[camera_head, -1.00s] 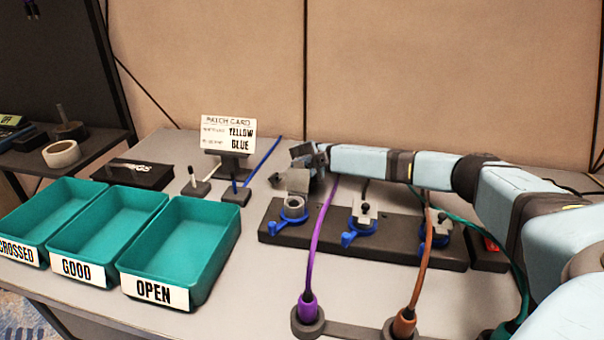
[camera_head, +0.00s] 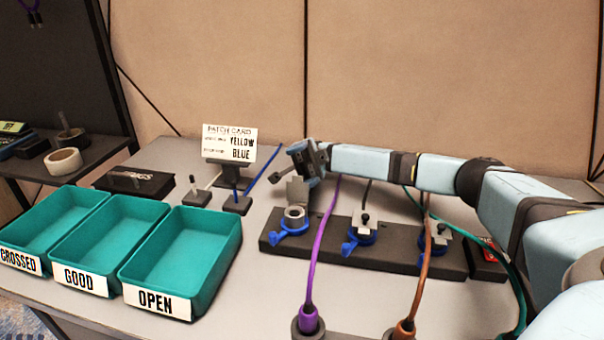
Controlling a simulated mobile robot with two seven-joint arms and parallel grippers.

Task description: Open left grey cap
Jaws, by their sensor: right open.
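The left socket ring (camera_head: 294,215) is on the left of the dark block (camera_head: 400,252), with a blue lever (camera_head: 285,232) at its base. The left grey cap (camera_head: 298,190) stands up behind the ring, whose round mouth is uncovered. My right gripper (camera_head: 308,162) is open just above and behind this cap, its fingers partly hidden by their angle. I cannot tell whether it touches the cap. The middle grey cap (camera_head: 362,222) and right grey cap (camera_head: 438,234) have dark knobs and blue levers. My left gripper is out of view.
Purple (camera_head: 318,260) and brown (camera_head: 422,275) cables rise in front of the block, close to my right arm. Green trays labelled CROSSED, GOOD and OPEN (camera_head: 205,240) stand at left. A patch card (camera_head: 229,143) stands behind. Some tabletop is clear between the OPEN tray and the block.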

